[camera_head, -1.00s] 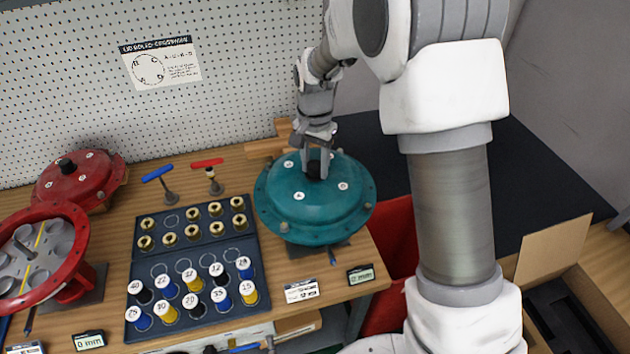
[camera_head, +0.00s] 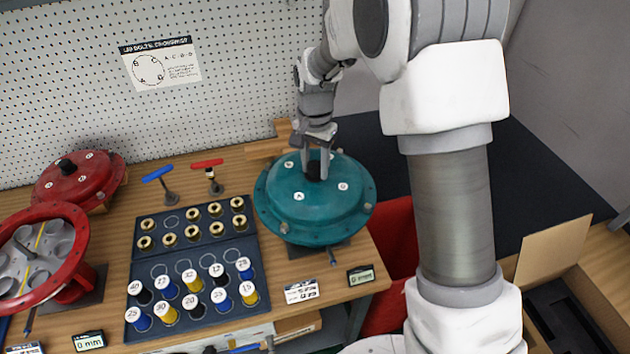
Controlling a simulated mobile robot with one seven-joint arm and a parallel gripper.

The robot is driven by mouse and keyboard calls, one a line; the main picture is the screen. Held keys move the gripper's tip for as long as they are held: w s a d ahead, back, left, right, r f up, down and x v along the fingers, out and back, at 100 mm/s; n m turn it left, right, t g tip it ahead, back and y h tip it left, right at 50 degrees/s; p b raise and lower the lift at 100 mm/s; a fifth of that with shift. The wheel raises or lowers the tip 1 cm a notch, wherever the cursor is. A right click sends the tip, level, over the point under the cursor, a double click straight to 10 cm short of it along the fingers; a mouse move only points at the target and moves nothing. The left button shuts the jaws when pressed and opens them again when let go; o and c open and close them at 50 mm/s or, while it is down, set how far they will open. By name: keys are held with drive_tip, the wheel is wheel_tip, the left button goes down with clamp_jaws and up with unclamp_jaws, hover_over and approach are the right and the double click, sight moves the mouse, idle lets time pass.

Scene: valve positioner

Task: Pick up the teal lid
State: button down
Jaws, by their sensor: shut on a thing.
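The teal lid (camera_head: 300,204) is a round, domed cover with white markers and bolts round its rim. It sits at the right part of the wooden bench, over a teal body (camera_head: 318,240). My gripper (camera_head: 316,170) points down over the top of the lid, with its fingers shut on the lid's dark knob (camera_head: 313,173). The fingers partly hide the knob. I cannot tell any gap between the lid and what is under it.
A dark tray (camera_head: 186,318) with numbered spools and brass pieces stands left of the lid. Blue (camera_head: 158,174) and red (camera_head: 207,164) T-handled tools stand behind it. A red lid (camera_head: 82,178) and open red housing (camera_head: 70,285) are at left. A red bin (camera_head: 392,265) stands right of the bench.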

drive_tip(key=shift+w+r, duration=0.15)
drive_tip(key=shift+r, duration=0.4)
wheel_tip(320, 180, up, 3)
drive_tip(key=shift+r+b, duration=0.15)
drive_tip(key=shift+b, duration=0.35)
drive_tip(key=s+d+r+b, duration=0.2)
drive_tip(key=s+d+r, duration=0.4)
drive_tip(key=s+d, duration=0.2)
drive_tip(key=shift+d+r, duration=0.3)
drive_tip(key=shift+r, duration=0.1)
drive_tip(key=shift+s, duration=0.15)
